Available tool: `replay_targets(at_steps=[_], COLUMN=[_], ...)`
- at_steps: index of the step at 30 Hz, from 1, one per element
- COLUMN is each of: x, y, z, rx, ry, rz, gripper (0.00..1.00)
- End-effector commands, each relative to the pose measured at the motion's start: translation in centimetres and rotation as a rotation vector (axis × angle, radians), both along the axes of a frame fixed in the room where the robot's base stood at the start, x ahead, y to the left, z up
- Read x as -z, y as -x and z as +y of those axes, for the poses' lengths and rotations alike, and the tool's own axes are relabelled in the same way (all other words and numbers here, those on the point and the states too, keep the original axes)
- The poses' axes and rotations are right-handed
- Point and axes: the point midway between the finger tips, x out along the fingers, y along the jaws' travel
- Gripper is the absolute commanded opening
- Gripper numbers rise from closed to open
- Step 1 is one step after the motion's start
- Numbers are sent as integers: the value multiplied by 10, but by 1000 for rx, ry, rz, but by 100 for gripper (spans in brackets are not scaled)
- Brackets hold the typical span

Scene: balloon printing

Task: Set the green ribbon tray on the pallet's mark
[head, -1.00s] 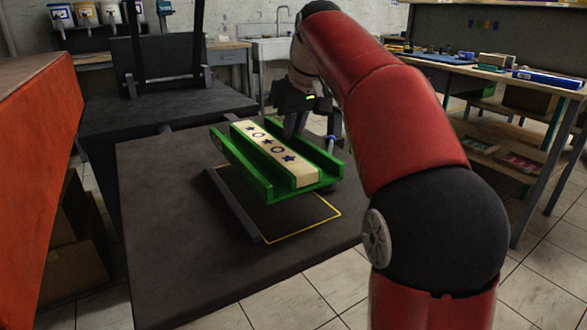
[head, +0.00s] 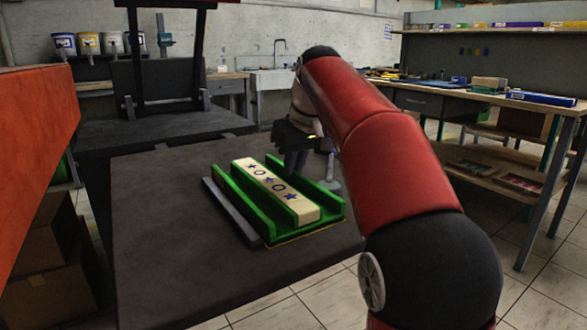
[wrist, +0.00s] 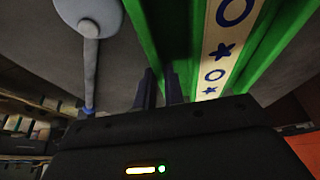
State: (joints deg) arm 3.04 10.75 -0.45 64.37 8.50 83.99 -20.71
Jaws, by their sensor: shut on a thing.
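The green ribbon tray (head: 262,206) is a long channel holding a cream ribbon strip (head: 276,188) with blue stars and rings. My gripper (head: 293,170) is shut on the tray's far right side wall; the wrist view shows its fingers (wrist: 160,88) at the green wall (wrist: 150,30). The tray is level and low over the dark pallet (head: 150,225), covering most of the yellow outlined mark (head: 312,233). A strip of that outline shows along the near edge. I cannot tell whether the tray's underside touches the pallet.
A grey rail (head: 228,210) runs close along the tray's left side. A pale post with a round foot (head: 333,185) stands just right of the tray. An orange panel (head: 35,150) is at left, a workbench (head: 460,100) at right. The pallet's left part is bare.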

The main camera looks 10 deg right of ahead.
Motion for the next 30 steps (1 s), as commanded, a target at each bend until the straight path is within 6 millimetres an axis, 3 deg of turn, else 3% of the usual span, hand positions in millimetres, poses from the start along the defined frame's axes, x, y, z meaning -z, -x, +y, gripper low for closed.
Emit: replay_targets(at_steps=[3, 4, 8, 20, 30], x=[3, 2, 2, -7, -73], y=[0, 0, 0, 2, 26], z=[0, 0, 0, -1, -9], rx=[0, 0, 0, 0, 2], ry=[0, 0, 0, 0, 0], rz=[-1, 0, 0, -2, -4], gripper=[0, 14, 31, 32, 32])
